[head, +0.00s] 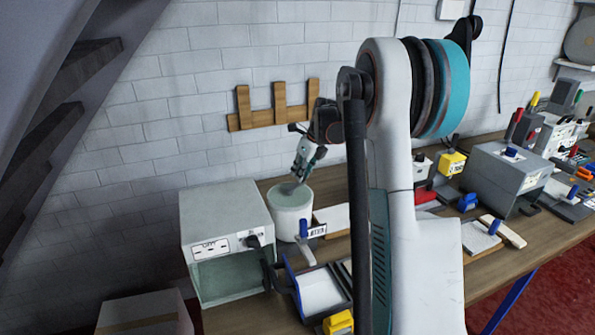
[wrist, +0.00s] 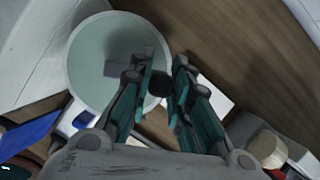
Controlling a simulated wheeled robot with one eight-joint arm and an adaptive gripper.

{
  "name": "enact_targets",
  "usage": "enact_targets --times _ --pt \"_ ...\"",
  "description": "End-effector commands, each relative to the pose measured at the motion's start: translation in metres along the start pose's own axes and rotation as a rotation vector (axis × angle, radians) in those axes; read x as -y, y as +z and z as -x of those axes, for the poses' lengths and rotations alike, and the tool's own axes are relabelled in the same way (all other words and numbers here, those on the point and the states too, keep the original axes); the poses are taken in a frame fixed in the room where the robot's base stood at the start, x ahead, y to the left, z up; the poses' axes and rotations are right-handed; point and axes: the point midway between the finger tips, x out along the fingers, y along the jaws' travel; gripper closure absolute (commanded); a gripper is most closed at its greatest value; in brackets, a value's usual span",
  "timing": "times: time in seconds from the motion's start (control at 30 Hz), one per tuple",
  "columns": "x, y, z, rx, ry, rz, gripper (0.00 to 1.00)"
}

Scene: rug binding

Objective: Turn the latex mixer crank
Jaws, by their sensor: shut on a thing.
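The latex mixer is a white tub with a pale green top, standing on the bench in the head view (head: 291,222); its round top fills the upper left of the wrist view (wrist: 95,50). A short grey crank bar (wrist: 116,69) lies over the top. A dark round crank knob (wrist: 158,84) sits at the tub's right edge, between the fingers of my gripper (wrist: 162,78). My gripper (head: 301,172) points down just above the tub in the head view and is shut on the knob. The fingers partly hide the crank.
A grey box machine (head: 225,222) stands close left of the tub. A blue-handled clamp (head: 305,232) and a tray (head: 320,290) are in front. A wooden rack (head: 275,118) is on the wall behind. Several tools and a grey box (head: 510,175) crowd the bench at right.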

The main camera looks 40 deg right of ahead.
Motion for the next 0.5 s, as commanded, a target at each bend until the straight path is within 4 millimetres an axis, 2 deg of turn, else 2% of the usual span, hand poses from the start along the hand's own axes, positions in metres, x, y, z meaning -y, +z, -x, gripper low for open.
enact_targets --times 0.5 --pt "-0.005 -0.021 0.008 -0.002 -0.156 -0.374 1.0"
